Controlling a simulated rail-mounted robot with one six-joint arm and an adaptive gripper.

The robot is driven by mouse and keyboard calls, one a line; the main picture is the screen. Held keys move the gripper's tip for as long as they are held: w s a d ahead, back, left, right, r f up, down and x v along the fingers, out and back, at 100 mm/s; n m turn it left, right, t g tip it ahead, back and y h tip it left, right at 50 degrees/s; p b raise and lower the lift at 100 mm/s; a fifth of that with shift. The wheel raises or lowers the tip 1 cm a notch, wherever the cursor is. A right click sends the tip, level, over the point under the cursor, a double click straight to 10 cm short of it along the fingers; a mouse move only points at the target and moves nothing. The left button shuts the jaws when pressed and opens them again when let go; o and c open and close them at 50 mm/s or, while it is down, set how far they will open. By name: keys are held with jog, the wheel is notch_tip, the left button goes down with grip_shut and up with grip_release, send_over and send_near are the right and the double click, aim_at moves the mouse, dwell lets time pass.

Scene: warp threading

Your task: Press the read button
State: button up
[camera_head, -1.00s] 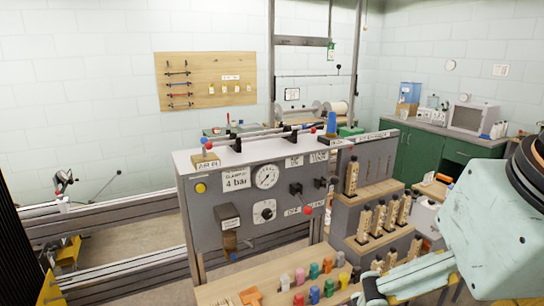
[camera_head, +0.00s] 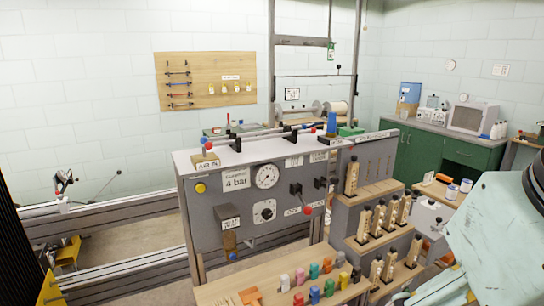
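A grey control panel (camera_head: 212,235) stands in the middle, with a round yellow button (camera_head: 200,188) at its upper left. The panel also bears a round gauge (camera_head: 267,175), a dial (camera_head: 264,211), dark levers, and a small dark box with a white label (camera_head: 229,219). I cannot read the word "read" on any label, so I cannot tell which control is the read button. My pale green arm enters at the lower right, well away from the yellow button. My gripper's fingertips are not in view.
A wooden shelf with several coloured pegs (camera_head: 314,293) lies before the panel. Metal rails (camera_head: 115,268) run along the left floor.

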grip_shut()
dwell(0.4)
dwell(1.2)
